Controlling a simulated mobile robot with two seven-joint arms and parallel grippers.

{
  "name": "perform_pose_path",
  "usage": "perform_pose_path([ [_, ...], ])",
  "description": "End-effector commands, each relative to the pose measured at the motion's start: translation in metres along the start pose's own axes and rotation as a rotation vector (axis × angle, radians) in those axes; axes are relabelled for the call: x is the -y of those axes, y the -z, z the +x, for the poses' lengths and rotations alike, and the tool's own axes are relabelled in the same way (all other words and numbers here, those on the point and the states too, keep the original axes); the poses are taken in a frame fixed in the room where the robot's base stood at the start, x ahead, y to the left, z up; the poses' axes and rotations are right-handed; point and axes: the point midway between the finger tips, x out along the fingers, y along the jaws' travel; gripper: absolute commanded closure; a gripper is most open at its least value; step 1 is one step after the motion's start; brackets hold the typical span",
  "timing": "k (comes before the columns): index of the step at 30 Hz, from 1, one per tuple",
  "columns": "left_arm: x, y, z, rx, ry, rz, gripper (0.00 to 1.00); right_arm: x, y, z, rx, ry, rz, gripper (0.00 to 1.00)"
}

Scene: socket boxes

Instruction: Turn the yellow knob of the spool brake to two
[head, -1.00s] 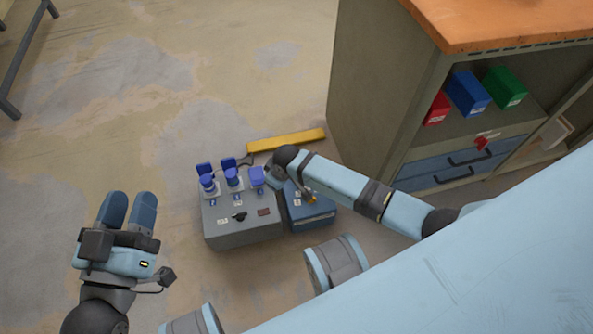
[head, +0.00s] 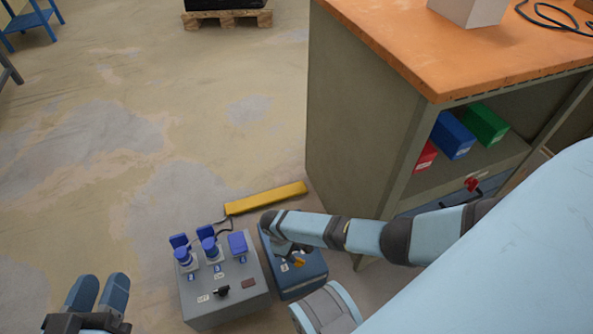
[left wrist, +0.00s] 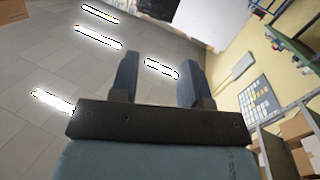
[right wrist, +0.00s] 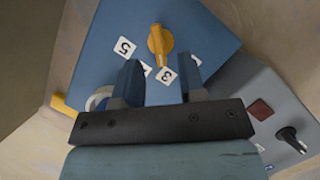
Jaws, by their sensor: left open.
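The blue box of the spool brake (head: 312,277) stands on the floor, right of a grey socket box. Its yellow knob (right wrist: 160,42) shows whole in the right wrist view, with white number labels around it. I cannot tell which number the knob points at. My right gripper (right wrist: 162,78) is open and empty, its fingers toward the box top, just short of the knob in that view. My left gripper (head: 101,281) is open and empty, left of the boxes; it also shows in the left wrist view (left wrist: 160,68).
The grey box (head: 228,302) carries blue plugs and sockets and a black knob (head: 222,291). A yellow bar (head: 266,198) lies on the floor behind the boxes. A workbench (head: 350,130) with an orange top stands at the right.

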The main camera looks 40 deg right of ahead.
Motion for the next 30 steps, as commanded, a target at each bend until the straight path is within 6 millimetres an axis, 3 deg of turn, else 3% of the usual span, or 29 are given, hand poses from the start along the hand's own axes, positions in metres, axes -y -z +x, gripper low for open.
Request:
perform_pose_path([
  [1, 0.003, -0.003, 0.002, -0.016, 0.0, 0.03, 0.57, 0.0, 0.001, 0.014, 0.002, 0.0, 0.0, 0.63],
  [6, 0.009, 0.002, 0.005, -0.054, 0.003, 0.096, 0.57, 0.0, 0.001, 0.032, 0.0, -0.001, -0.001, 0.63],
  [18, 0.01, 0.005, 0.005, -0.068, 0.005, 0.125, 0.57, 0.0, 0.0, 0.037, -0.001, -0.001, 0.0, 0.63],
  [23, 0.01, 0.005, 0.005, -0.068, 0.004, 0.124, 0.57, 0.0, 0.0, 0.037, -0.001, -0.001, 0.0, 0.97],
  [30, 0.01, 0.005, 0.005, -0.068, 0.004, 0.123, 0.57, 0.0, 0.0, 0.037, -0.001, -0.002, -0.004, 1.0],
])
